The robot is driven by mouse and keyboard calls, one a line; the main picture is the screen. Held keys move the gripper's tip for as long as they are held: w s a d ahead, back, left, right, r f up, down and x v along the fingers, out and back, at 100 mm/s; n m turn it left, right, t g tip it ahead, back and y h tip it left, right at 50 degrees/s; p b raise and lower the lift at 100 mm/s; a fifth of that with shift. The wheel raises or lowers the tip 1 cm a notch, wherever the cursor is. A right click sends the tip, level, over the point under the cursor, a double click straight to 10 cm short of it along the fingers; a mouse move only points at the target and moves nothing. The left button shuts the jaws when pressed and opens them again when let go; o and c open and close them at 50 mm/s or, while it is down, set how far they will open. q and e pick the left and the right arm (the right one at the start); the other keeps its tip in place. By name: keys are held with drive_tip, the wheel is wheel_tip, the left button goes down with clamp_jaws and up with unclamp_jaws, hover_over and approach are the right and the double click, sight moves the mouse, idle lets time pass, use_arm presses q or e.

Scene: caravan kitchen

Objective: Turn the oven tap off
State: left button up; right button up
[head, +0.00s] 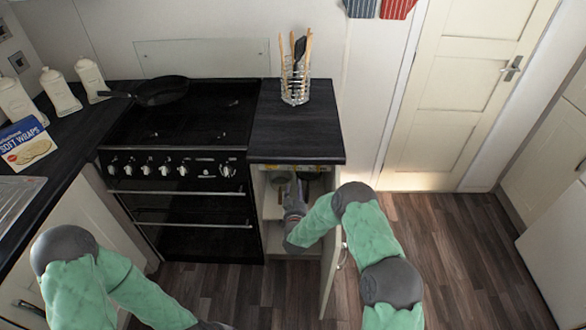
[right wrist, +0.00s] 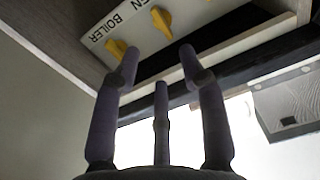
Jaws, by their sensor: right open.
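In the right wrist view, a pale panel holds yellow taps. One tap (right wrist: 116,48) sits beside the word BOILER. The oven tap (right wrist: 161,20) is beside a label of which only "EN" shows. My right gripper (right wrist: 158,75) is open and empty, its fingers pointing up toward the panel, with the fingertips near these two taps. Contact cannot be told.
The cabinet door (head: 333,268) stands open beside my right forearm. The black cooker (head: 187,185) is left of the cabinet. A utensil rack (head: 295,86) stands on the worktop (head: 300,135) above. Open wooden floor (head: 455,250) lies to the right.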

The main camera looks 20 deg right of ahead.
drive_tip(key=b+x, duration=0.3)
drive_tip(key=x, duration=0.8)
drive_tip(key=shift+r, duration=0.25)
clamp_jaws()
